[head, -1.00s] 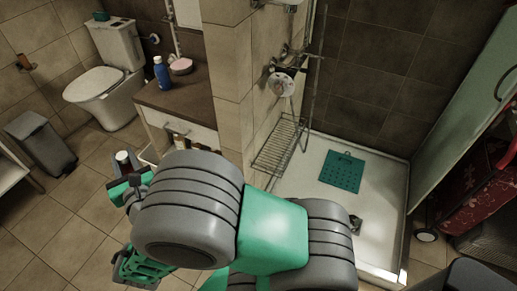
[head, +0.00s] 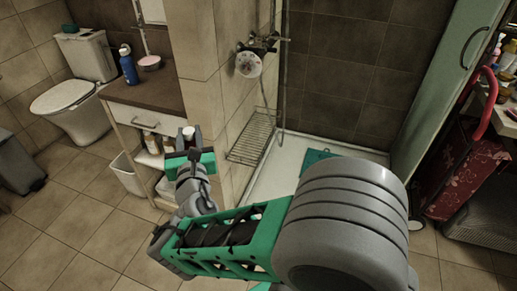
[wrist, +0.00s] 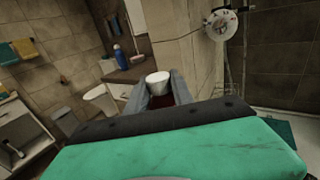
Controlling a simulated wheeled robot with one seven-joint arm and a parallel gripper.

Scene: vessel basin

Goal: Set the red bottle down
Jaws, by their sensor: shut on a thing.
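My gripper (head: 188,142) is shut on the red bottle. In the wrist view, the bottle's white cap (wrist: 158,78) and a strip of its dark red body (wrist: 160,100) show between the two grey fingers. The bottle looks roughly upright. In the head view, only the pale cap (head: 188,131) shows clearly above the gripper; the body is mostly hidden. My gripper holds the bottle in the air in front of the tiled wall corner, right of the vanity in the picture.
A vanity with a brown top (head: 160,92) carries a blue bottle (head: 128,66) and a pinkish bowl (head: 149,63). Several bottles stand on its shelf, beside a white bin (head: 127,173). A wire rack (head: 252,138) hangs by the shower. A red trolley (head: 462,175) stands right. Floor is clear front left.

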